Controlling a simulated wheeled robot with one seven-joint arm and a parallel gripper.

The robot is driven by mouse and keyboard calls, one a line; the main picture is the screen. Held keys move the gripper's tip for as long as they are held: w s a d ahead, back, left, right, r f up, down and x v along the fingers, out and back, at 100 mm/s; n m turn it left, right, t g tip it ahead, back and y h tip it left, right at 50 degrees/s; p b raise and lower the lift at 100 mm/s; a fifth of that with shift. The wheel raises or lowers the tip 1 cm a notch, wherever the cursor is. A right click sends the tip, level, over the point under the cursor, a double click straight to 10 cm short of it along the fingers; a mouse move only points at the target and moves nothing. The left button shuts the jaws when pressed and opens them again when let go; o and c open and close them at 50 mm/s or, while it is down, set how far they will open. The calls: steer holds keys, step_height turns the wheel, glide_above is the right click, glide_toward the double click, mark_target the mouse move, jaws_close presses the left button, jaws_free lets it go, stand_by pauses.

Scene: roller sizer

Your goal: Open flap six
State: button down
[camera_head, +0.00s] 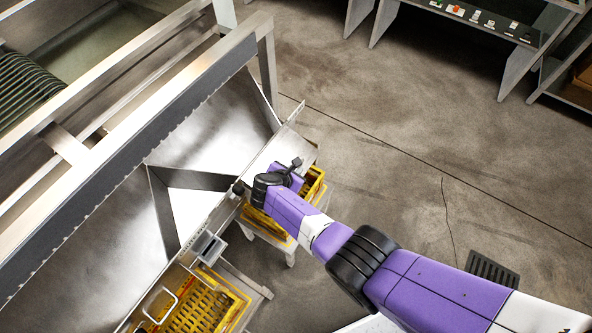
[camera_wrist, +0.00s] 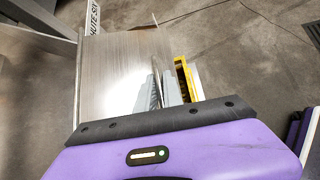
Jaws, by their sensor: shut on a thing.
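A bare metal flap (camera_head: 281,150) is at the far chute of the sizer; in the wrist view its plate (camera_wrist: 120,70) fills the left middle. My gripper (camera_head: 292,168) is at the flap's lower edge, above a yellow crate. In the wrist view my gripper (camera_wrist: 170,90) has its grey fingers shut on a thin upright metal piece, the flap's handle (camera_wrist: 156,72). A partly cut-off label plate (camera_wrist: 94,18) beside the flap starts "HUTE SE"; I cannot read its end surely. My wrist hides part of the flap in the head view.
A yellow crate (camera_head: 315,183) stands on a white stand under the far chute. A nearer chute with a pale handle (camera_head: 160,300) has another yellow crate (camera_head: 238,303) below. The sizer frame (camera_head: 190,85) fills the left.

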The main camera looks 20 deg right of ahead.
steer(key=shift+s, duration=0.1)
steer(key=c, duration=1.8)
jaws_free()
steer(key=shift+o, duration=0.2)
steer(key=shift+r, duration=0.1)
steer(key=shift+p+v, duration=1.6)
steer(key=shift+v, duration=2.25)
steer(key=shift+a, duration=0.1)
